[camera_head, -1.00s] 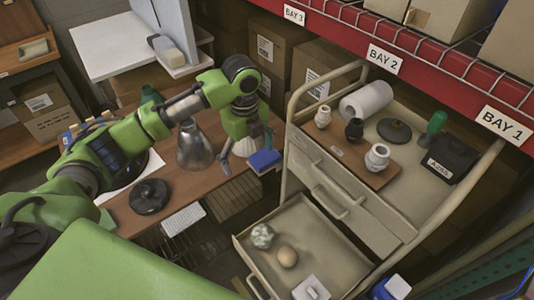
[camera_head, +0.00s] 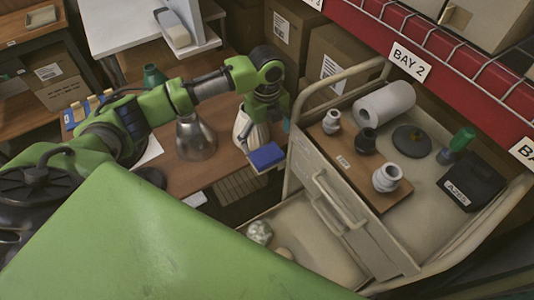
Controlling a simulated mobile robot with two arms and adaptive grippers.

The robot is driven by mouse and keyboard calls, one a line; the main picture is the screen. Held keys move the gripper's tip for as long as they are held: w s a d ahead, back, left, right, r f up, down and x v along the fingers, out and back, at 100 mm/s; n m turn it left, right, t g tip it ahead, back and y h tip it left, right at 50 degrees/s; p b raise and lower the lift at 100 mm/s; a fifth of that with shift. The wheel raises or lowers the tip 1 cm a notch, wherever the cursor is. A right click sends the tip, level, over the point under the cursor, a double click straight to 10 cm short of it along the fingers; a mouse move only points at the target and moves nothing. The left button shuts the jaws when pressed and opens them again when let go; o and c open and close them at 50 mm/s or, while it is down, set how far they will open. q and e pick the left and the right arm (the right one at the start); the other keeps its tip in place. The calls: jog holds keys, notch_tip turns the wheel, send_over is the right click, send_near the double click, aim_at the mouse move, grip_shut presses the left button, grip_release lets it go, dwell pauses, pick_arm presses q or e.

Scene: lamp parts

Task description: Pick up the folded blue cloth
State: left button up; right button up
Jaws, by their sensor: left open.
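The folded blue cloth (camera_head: 266,156) lies at the right end of the brown wooden table, near its edge. My left gripper (camera_head: 263,134) points down with its fingers spread, just behind and above the cloth in the picture. I see nothing between its fingers; whether a finger touches the cloth I cannot tell. A white cone-shaped thing (camera_head: 243,128) stands right behind the gripper and is partly hidden by it. My right gripper is not in view.
A metal lampshade (camera_head: 196,138) and a green bottle (camera_head: 154,76) stand left of the gripper. Boxes (camera_head: 335,55) are behind.

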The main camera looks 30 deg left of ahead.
aim_at(267, 154)
pick_arm(q)
notch_tip(267, 154, down, 2)
jog(key=shift+w+f, duration=0.15)
jog(key=shift+f, duration=0.05)
jog(key=shift+f+p, duration=0.35)
jog(key=shift+f, duration=0.2)
notch_tip(267, 154, down, 4)
jog(key=shift+r+p, duration=0.2)
jog(key=shift+p, duration=0.45)
jog(key=shift+f, duration=0.5)
jog(key=c, duration=1.1)
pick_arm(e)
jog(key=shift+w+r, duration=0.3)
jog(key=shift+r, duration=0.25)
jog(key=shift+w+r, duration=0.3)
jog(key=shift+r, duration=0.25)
